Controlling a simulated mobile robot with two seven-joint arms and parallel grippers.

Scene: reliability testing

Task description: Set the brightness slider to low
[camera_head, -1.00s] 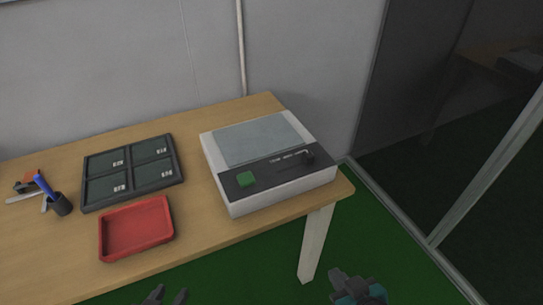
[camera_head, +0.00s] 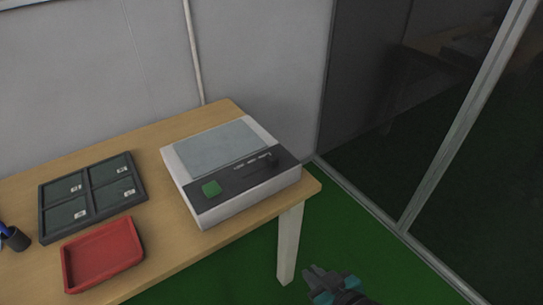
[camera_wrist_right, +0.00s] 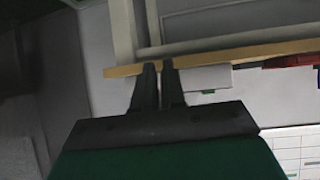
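The brightness slider (camera_head: 272,161) appears as a small dark knob on the dark front panel of a white device (camera_head: 243,203). It sits at the right end of its track, near small white markings too fine to read. The device stands on the right end of the table. My right gripper (camera_head: 311,270) is below and to the right of the device, apart from it, in front of the table. In the right wrist view its two dark fingers (camera_wrist_right: 160,68) stand with a narrow empty gap between them. My left gripper is not in view.
A green button (camera_head: 211,189) is on the same panel, left of the slider. A red tray (camera_head: 103,254), a dark divided tray (camera_head: 91,194) and a pen cup (camera_head: 17,240) stand on the wooden table (camera_head: 190,253). A wall is behind; glass panels are at right.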

